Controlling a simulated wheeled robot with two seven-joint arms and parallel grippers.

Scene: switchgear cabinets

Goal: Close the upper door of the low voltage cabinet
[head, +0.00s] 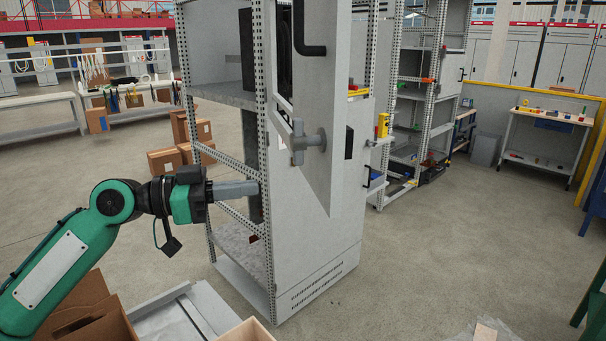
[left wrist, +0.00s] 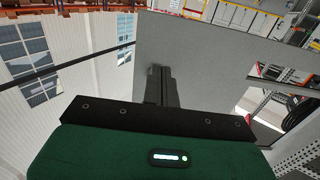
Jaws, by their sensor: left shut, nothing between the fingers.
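The low voltage cabinet (head: 312,262) is a tall grey frame with perforated posts and open shelves in the middle of the head view. My left gripper (head: 255,188) is shut and empty, pointing right, below and left of the handle. Its fingertips overlap the front post in the picture; I cannot tell whether they touch anything. In the left wrist view, the shut fingers (left wrist: 160,85) point at a broad grey panel (left wrist: 205,75). My right gripper is not in view.
Cardboard boxes (head: 165,160) stand behind the cabinet at left. Open boxes (head: 85,318) lie at the bottom left near my arm. A yellow item (head: 382,125) sits beyond the door.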

